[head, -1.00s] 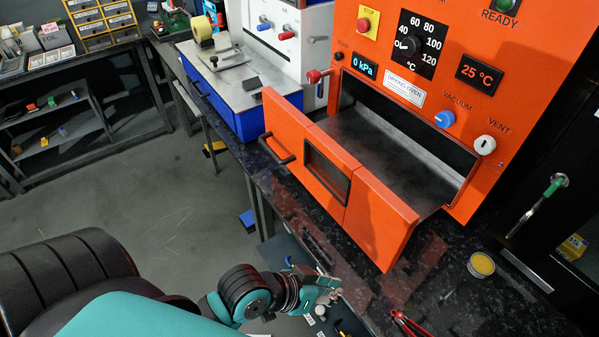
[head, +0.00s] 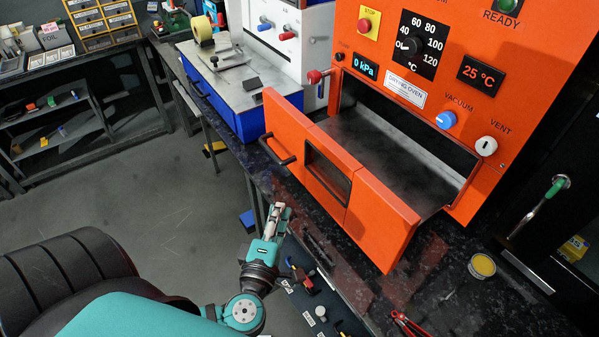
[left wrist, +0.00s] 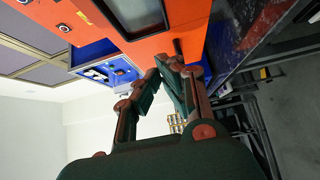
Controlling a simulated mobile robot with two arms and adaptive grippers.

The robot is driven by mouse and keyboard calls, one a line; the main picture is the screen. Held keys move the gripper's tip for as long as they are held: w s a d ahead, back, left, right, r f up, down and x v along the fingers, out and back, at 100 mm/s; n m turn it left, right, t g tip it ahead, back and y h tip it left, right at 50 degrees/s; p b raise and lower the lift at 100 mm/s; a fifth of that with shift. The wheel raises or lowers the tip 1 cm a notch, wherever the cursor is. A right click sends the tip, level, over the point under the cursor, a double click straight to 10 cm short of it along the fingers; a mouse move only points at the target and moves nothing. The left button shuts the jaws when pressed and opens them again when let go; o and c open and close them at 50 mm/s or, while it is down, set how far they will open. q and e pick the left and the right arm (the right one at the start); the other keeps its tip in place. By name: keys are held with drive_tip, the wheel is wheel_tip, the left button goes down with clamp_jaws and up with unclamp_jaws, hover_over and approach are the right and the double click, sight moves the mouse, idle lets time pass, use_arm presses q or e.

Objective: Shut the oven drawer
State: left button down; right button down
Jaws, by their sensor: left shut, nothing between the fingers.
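The orange drying oven (head: 450,70) stands on the dark counter with its drawer (head: 340,185) pulled out toward me. The drawer front has a dark window and a dark handle (head: 277,150) at its left part. Its grey inside looks empty. My left gripper (head: 281,212) is shut and empty, in front of the drawer and below it in the picture, apart from it. In the left wrist view my left gripper (left wrist: 170,68) points toward the orange drawer front (left wrist: 150,40), with its fingertips together. My right gripper is not in view.
A blue unit with a grey top (head: 240,95) stands left of the oven. A round yellow-topped tin (head: 482,266) and red-handled pliers (head: 408,323) lie on the counter to the right. Open floor (head: 130,195) lies at the left.

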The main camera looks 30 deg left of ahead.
use_arm(q)
drive_tip(key=p, duration=0.2)
approach(304, 159)
drive_tip(key=a, duration=0.3)
drive_tip(key=w, duration=0.2)
drive_tip(key=w+d, duration=0.1)
drive_tip(key=w, duration=0.1)
drive_tip(key=shift+w+r+p, duration=0.1)
drive_tip(key=shift+w+p, duration=0.25)
drive_tip(key=shift+n, duration=0.3)
drive_tip(key=shift+w+d, duration=0.1)
